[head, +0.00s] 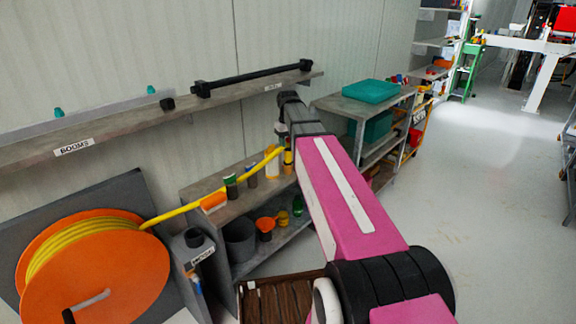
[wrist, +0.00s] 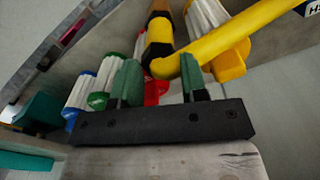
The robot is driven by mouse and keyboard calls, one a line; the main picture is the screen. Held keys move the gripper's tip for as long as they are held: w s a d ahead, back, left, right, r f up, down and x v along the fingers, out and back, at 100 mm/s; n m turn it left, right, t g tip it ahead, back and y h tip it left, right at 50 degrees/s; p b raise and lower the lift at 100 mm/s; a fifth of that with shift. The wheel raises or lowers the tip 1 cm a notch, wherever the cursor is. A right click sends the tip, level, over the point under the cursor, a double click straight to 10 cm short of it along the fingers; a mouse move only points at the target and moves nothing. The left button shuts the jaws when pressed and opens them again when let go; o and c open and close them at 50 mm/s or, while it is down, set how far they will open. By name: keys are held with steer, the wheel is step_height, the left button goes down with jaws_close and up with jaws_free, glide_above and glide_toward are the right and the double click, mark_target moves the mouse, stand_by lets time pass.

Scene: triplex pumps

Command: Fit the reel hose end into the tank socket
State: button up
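The yellow hose (head: 205,207) runs from the orange reel (head: 97,277) up and right to beside my pink arm. In the wrist view the hose (wrist: 245,30) comes from the upper right, passes the right finger and ends between and beyond the fingertips. An upright yellow part with a dark band (wrist: 158,32) meets it there; I cannot tell whether it belongs to the hose. My gripper (wrist: 160,75) has two green fingers set wide apart, with no grip on the hose visible. In the head view my gripper is largely hidden. I cannot make out the tank socket.
A low shelf (head: 235,205) with bottles and tubs stands behind the arm. A grey container with a black cap (head: 195,239) stands beside the reel. A wall shelf (head: 120,125) carries a black bar (head: 255,79). The floor at right (head: 480,190) is clear.

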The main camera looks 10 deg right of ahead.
mark_target(288, 160)
steer(key=shift+f, duration=2.25)
jaws_close()
